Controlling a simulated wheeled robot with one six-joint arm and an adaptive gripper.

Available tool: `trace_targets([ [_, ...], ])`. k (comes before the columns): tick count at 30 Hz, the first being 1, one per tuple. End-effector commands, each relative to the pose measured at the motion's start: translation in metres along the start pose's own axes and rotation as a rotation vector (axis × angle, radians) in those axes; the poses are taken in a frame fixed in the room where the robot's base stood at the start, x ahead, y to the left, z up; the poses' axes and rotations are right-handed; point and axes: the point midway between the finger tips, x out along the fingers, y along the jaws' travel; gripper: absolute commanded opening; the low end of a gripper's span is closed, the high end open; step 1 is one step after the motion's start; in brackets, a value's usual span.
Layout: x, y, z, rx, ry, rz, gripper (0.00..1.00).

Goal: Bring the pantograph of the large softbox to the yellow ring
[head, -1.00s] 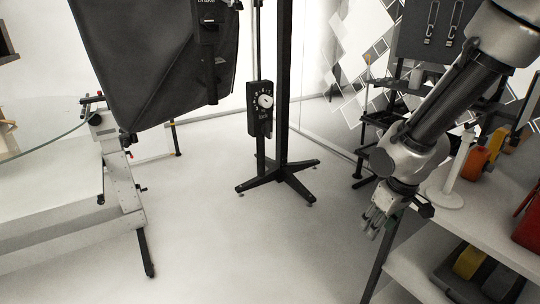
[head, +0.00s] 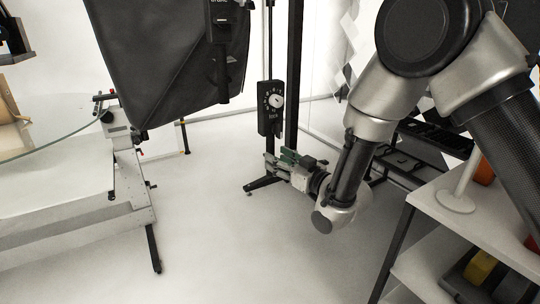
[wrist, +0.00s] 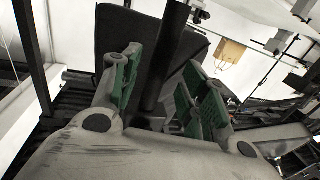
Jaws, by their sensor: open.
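The large softbox (head: 165,60) is a dark hood at the upper left of the head view. A dark bar with a printed label (head: 220,50) hangs at its right edge; I cannot tell if this is the pantograph. A black dial box (head: 270,108) hangs beside the stand's post. My gripper (head: 268,165) is open just below the dial box. In the wrist view, a dark pole (wrist: 168,50) shows between the green-padded fingers of my gripper (wrist: 162,68); contact is unclear. A small yellowish band (head: 183,122) on a thin post may be the yellow ring.
The stand's post (head: 292,70) rises behind my gripper, its base partly hidden. A white shelf (head: 430,205) is at the right, close to my arm. A white table frame with a glass top (head: 60,135) is at the left.

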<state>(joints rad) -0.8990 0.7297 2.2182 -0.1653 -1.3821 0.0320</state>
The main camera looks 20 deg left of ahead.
Motion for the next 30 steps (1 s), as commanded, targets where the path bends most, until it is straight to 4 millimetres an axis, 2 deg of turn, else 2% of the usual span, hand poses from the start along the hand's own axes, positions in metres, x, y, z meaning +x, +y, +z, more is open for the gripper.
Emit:
trace_targets([
  [3, 0.020, 0.000, 0.000, 0.000, 0.001, 0.000, 0.44],
  [8, 0.038, 0.000, 0.000, 0.000, -0.001, 0.000, 0.44],
  [18, 0.044, 0.000, 0.000, 0.000, -0.002, 0.001, 0.44],
  [25, 0.043, 0.000, 0.000, 0.000, -0.002, 0.001, 0.02],
  [30, 0.043, 0.000, 0.000, 0.000, -0.002, 0.001, 0.00],
])
